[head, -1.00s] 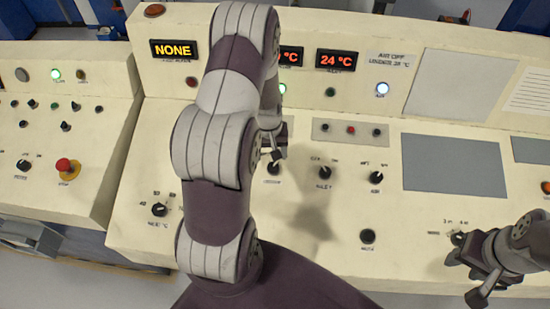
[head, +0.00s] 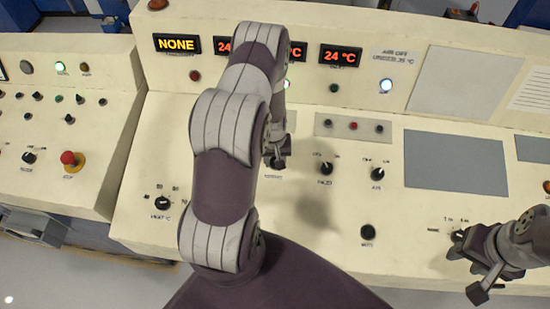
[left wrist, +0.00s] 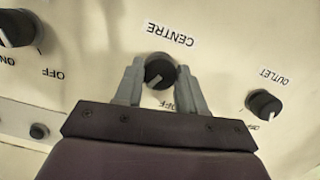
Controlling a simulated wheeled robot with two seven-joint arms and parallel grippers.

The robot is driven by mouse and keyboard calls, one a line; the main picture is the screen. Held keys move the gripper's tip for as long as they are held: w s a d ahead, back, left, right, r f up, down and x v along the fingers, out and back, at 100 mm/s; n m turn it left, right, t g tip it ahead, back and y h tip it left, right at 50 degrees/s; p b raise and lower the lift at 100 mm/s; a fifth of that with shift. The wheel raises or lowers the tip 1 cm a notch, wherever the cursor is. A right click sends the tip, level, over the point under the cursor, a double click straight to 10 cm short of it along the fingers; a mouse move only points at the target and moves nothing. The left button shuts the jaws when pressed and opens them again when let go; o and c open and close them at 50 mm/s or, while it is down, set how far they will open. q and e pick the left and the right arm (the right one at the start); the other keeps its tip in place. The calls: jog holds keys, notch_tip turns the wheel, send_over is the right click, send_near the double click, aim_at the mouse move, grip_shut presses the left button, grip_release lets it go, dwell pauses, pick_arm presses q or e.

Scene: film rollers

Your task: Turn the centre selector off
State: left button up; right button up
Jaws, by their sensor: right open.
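The centre selector (left wrist: 160,72) is a black round knob with a white pointer mark, under a "CENTRE" label in the left wrist view. Its pointer slants to the lower left there; an "OFF" mark is partly hidden at lower right. My left gripper (left wrist: 161,68) has one finger on each side of the knob, very close; contact is unclear. In the head view my left gripper (head: 277,160) is at the panel and my arm hides much around it. My right gripper (head: 463,273) is open and empty at the panel's front right, near another knob (head: 458,236).
The outlet knob (left wrist: 263,104) and another selector (left wrist: 16,28) flank the centre one. A small button strip (head: 353,126) lies above the selectors. Displays (head: 340,55) and lamps stand at the back. A red stop button (head: 70,159) is on the left panel.

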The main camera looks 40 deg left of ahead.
pick_arm(q)
jog(key=shift+w+f+n+b, duration=0.1)
jog(key=shift+f+n+b, duration=0.1)
jog(key=shift+n+b, duration=0.7)
jog(key=n+t+b, duration=0.1)
jog(key=n+b, duration=0.2)
jog(key=b, duration=0.2)
jog(key=shift+a+n+h, duration=0.1)
jog(key=shift+n+h, duration=0.3)
jog(key=n+b, duration=0.3)
jog(key=shift+t, duration=0.4)
jog(key=shift+s+r+n+t+b, duration=0.15)
jog(key=shift+n+b, duration=0.3)
jog(key=shift+n, duration=0.3)
jog(key=shift+s+r+n+t+b, duration=0.15)
jog(key=shift+n+b, duration=0.3)
jog(key=shift+n, duration=0.3)
jog(key=shift+w, duration=0.1)
jog(key=o, duration=1.1)
jog(key=shift+c, duration=0.2)
